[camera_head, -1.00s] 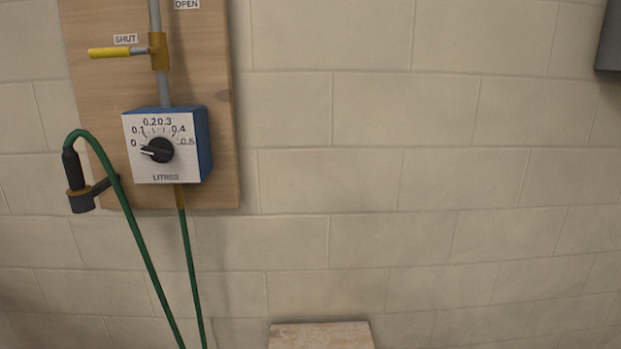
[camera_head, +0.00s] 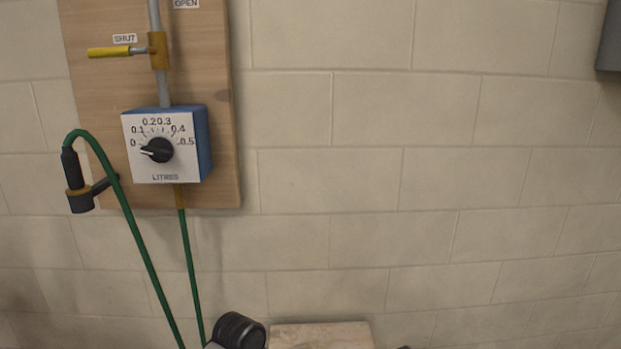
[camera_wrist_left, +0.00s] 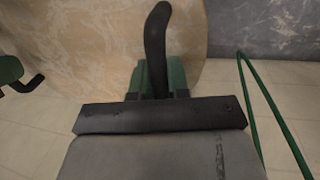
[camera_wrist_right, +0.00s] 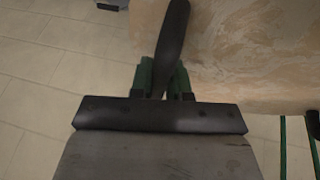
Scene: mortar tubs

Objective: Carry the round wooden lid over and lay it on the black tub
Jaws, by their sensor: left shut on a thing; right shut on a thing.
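My left gripper (camera_wrist_left: 155,80) is shut on a black, slightly curved handle (camera_wrist_left: 157,35) in the left wrist view. My right gripper (camera_wrist_right: 163,78) is shut on a similar black handle (camera_wrist_right: 173,40) in the right wrist view. A pale, mottled wood-like surface lies behind the handle in each of these views. In the left wrist view it seems to have a rounded right edge; I cannot tell whether this is the round lid or a worktop. The lid cannot be made out for certain in the head view. I cannot identify the black tub in any view.
A pale, straight-edged slab (camera_head: 320,336) shows at the bottom of the head view. Ahead, a wooden board carries a blue dial box (camera_head: 165,146) and a yellow-handled valve (camera_head: 110,52). A green hose (camera_head: 137,228) hangs below.

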